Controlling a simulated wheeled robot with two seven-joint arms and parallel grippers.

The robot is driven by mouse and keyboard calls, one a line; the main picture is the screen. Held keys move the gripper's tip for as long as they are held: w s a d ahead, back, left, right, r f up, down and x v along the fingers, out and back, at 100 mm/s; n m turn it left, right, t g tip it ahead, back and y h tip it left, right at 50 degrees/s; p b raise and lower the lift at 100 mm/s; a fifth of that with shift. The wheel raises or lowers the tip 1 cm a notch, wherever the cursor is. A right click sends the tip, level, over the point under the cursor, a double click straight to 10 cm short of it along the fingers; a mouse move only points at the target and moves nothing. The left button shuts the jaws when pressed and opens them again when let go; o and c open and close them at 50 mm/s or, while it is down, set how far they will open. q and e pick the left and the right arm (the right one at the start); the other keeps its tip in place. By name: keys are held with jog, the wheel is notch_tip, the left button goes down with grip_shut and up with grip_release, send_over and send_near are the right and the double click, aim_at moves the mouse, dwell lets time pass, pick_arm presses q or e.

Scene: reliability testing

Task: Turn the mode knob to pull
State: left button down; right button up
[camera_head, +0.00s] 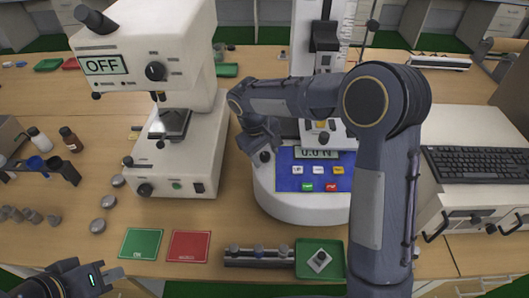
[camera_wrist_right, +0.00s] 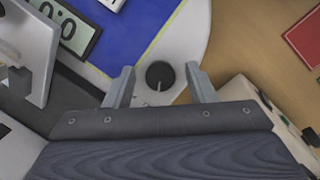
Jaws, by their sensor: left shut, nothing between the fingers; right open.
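The force tester (camera_head: 285,208) has a white base with a blue panel and a "0.0 N" display. The black round mode knob (camera_wrist_right: 160,75) with a light pointer line sits on the white base beside the blue panel (camera_wrist_right: 120,30). In the head view the knob (camera_head: 264,157) is just under my right gripper (camera_head: 258,143). In the right wrist view my right gripper (camera_wrist_right: 158,82) is open, with one fingertip on each side of the knob and visible gaps between. The knob's labels cannot be read. My left gripper (camera_head: 95,281) is shut and empty at the bottom left, partly visible.
A white microscope-like machine (camera_head: 150,40) marked "OFF" stands to the left. Green (camera_head: 141,243) and red (camera_head: 189,246) mats lie in front. A dark rack (camera_head: 258,256) and green tray (camera_head: 308,270) stand before the tester. A keyboard (camera_head: 475,163) is at right.

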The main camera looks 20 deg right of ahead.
jog(key=v, duration=0.7)
jog(key=shift+r, duration=0.4)
jog(key=s+d+r+m+t+y, duration=0.3)
jog(key=s+d, duration=0.5)
jog(key=s, duration=0.6)
jog(key=s+f+m+t+y, duration=0.2)
jog(key=s+m+y, duration=0.1)
jog(key=s, duration=1)
jog(key=shift+s+a+f+m, duration=0.3)
jog(key=shift+s+f, duration=0.05)
